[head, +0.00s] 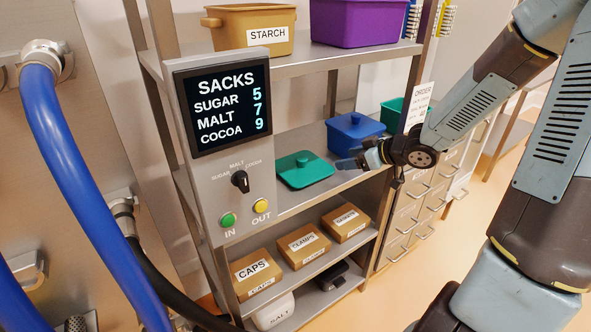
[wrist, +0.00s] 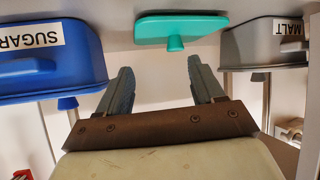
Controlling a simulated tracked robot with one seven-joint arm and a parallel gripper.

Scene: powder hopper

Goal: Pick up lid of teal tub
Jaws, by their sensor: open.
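A flat teal lid (head: 304,170) with a small knob lies on the middle shelf, left of the blue tub. In the wrist view the teal lid (wrist: 150,30) shows upside down, ahead of the fingers, with its knob toward me. My gripper (head: 350,161) is just right of the lid at the shelf's front, in front of the blue tub. In the wrist view my gripper (wrist: 161,72) has its two fingers spread with nothing between them, apart from the lid. A green tub (head: 391,112) stands farther right, partly hidden; I cannot tell whether it is the lid's tub.
The blue lidded tub (head: 352,133), labelled SUGAR in the wrist view (wrist: 45,65), stands right of the lid. A grey MALT tub (wrist: 262,45) is on the lid's other side. A control panel (head: 225,140) stands in front at left. Labelled boxes (head: 303,244) fill the shelf below.

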